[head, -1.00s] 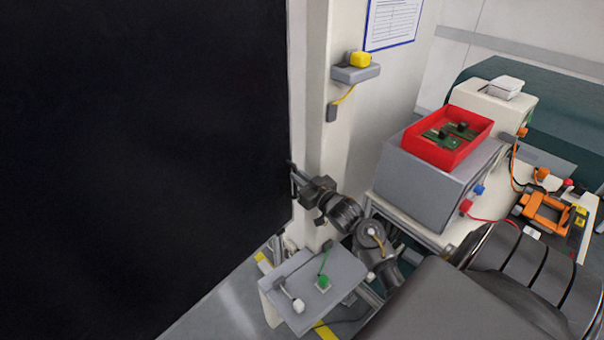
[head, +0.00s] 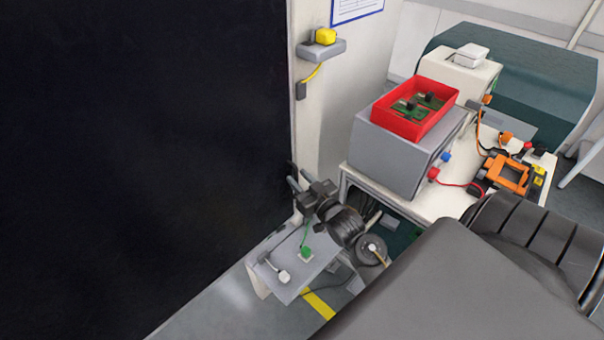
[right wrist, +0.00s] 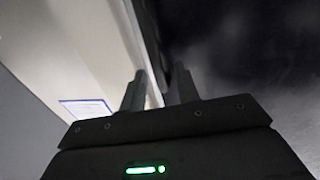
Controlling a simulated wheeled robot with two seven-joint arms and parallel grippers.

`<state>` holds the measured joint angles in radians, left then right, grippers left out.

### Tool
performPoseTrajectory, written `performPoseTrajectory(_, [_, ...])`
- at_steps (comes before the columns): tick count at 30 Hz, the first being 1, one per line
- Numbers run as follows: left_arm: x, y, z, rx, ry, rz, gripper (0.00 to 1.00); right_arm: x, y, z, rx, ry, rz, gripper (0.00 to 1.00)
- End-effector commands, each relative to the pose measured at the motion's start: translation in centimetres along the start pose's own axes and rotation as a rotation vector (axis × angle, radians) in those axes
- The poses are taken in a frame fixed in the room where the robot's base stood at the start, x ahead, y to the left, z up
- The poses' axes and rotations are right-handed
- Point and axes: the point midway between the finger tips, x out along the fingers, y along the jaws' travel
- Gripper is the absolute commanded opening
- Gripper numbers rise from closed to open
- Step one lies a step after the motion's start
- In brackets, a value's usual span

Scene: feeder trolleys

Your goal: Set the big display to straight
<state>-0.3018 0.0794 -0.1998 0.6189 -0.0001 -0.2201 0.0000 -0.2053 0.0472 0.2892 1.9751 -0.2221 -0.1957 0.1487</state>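The big display (head: 140,150) is the large black panel filling the left of the head view. Its dark face also fills the right side of the right wrist view (right wrist: 255,60). My right gripper (head: 291,178) is at the display's right edge, low down. In the right wrist view its two fingers (right wrist: 159,92) stand apart, with the dark edge region between or just behind them. I cannot tell whether either finger touches it. My left gripper is not in view. The display's far left side and top are outside the head view.
A pale post with a grey bracket and yellow button (head: 326,36) stands beside the display's edge. A grey box (head: 400,155) carries a red tray (head: 402,128) with circuit boards. A small grey shelf (head: 292,290) with green and white buttons lies below my right gripper.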

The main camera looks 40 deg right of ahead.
Motion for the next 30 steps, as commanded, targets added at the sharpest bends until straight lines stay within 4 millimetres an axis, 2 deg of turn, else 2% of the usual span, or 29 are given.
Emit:
performPoseTrajectory(11, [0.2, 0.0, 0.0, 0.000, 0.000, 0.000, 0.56, -0.5, 0.1, 0.0, -0.001, 0.002, 0.002, 0.34])
performPoseTrajectory(14, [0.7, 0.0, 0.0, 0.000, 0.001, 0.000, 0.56, -1.9, 0.1, 0.2, -0.001, 0.001, 0.002, 0.34])
performPoseTrajectory(24, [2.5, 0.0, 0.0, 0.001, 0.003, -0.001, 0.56, -8.4, 0.1, 0.3, -0.002, -0.001, 0.002, 0.34])
performPoseTrajectory(30, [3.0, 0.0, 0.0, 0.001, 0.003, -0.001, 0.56, -10.4, 0.1, 0.1, 0.000, 0.001, 0.002, 0.34])
